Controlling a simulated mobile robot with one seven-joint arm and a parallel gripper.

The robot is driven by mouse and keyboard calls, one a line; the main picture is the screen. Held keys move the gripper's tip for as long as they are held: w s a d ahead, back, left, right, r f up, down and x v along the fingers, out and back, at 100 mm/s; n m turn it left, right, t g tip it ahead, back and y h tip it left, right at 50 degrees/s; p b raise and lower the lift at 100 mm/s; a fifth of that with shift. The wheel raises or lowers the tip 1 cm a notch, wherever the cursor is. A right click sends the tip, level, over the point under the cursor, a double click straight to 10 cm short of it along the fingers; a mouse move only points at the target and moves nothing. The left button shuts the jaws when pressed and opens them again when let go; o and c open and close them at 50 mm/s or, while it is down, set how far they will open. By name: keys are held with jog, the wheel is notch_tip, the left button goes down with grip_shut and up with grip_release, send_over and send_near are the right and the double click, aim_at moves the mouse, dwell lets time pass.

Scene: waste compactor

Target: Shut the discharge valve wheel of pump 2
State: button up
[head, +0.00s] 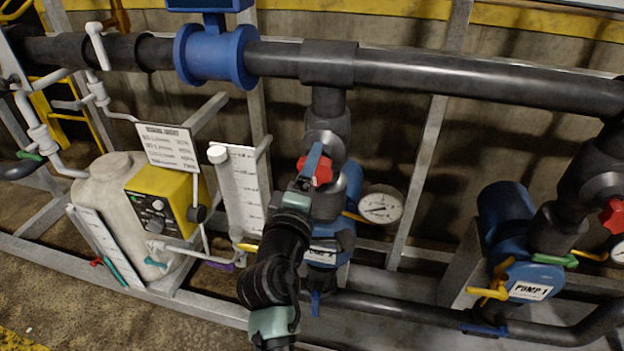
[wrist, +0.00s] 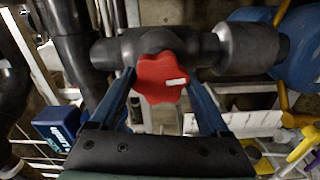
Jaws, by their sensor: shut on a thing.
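A red lobed valve wheel (head: 323,173) sits on the dark upright discharge pipe above the middle blue pump (head: 331,245), whose label is mostly covered by my arm. My gripper (head: 312,163) is at this wheel, with a blue finger across it in the head view. In the wrist view the red wheel (wrist: 161,78) is between my two blue fingers (wrist: 160,88), one on each side. The gripper is shut on the wheel. A small white mark shows on the wheel's right part. The wheel's far side is hidden.
Pump 1 (head: 528,275) stands at the right with its own red wheel (head: 612,214). A round gauge (head: 381,206) is close to the right of the gripped wheel. A large dark pipe (head: 450,73) crosses above. A grey tank (head: 110,190) with a yellow dosing unit (head: 163,203) stands left.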

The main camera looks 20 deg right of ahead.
jog(key=m+b, duration=0.3)
jog(key=m, duration=0.2)
jog(key=shift+f+m+b, duration=0.15)
jog(key=shift+m+b, duration=0.15)
jog(key=shift+b, duration=0.05)
jog(key=m+b, duration=0.3)
jog(key=m, duration=0.1)
jog(key=m+b, duration=0.3)
jog(key=m, duration=0.2)
jog(key=shift+d, duration=0.1)
jog(key=m+b, duration=0.3)
jog(key=m, duration=0.1)
jog(key=shift+s+m, duration=0.1)
jog(key=shift+m, duration=0.2)
jog(key=m+b, duration=0.2)
jog(key=m, duration=0.2)
jog(key=shift+d+b, duration=0.1)
jog(key=shift+b, duration=0.3)
jog(key=m+b, duration=0.2)
jog(key=m, duration=0.3)
jog(key=shift+b, duration=0.3)
jog(key=m+b, duration=0.2)
jog(key=m, duration=0.2)
jog(key=shift+m, duration=0.3)
jog(key=shift+m+b, duration=1)
jog(key=shift+m, duration=1.2)
jog(key=shift+d, duration=0.1)
